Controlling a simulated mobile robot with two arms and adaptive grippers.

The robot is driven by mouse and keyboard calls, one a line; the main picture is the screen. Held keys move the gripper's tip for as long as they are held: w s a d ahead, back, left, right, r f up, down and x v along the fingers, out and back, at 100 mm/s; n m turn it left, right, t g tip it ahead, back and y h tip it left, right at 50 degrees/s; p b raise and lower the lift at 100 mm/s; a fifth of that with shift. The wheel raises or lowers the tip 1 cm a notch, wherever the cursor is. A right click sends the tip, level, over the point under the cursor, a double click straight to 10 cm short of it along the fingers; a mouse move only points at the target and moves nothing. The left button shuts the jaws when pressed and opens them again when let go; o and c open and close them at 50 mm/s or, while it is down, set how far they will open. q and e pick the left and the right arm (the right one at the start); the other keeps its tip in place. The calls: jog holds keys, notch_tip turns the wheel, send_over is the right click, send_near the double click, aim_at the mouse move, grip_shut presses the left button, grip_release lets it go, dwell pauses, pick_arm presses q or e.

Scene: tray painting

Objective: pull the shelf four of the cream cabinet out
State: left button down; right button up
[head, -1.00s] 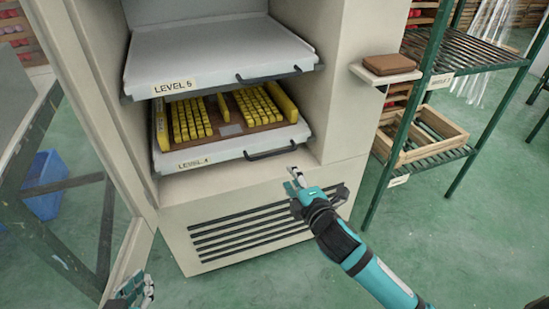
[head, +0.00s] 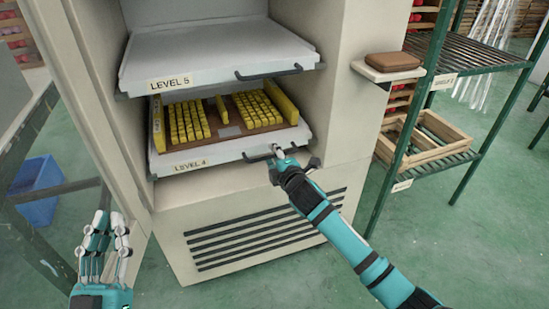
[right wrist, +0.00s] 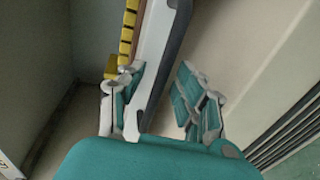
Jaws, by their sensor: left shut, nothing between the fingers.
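Shelf four of the cream cabinet (head: 345,100) is a white tray (head: 228,152) labelled LEVEL 4, holding a brown board with several yellow blocks. A dark bar handle (head: 257,157) runs along the right part of its front. My right gripper (head: 285,163) is at that handle and hides part of it. In the right wrist view the right gripper (right wrist: 158,98) is open, with the handle (right wrist: 165,75) between its spread fingers. I cannot tell whether they touch it. My left gripper (head: 107,222) is shut and empty at the lower left, away from the cabinet.
The LEVEL 5 shelf (head: 215,65) sticks out just above, with its own dark handle. An open cabinet door stands at the left. A small side ledge (head: 388,74) holds a brown block, and a green rack (head: 490,60) stands at right. The floor in front is clear.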

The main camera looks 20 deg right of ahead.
grip_shut()
dwell(0.3)
dwell(0.3)
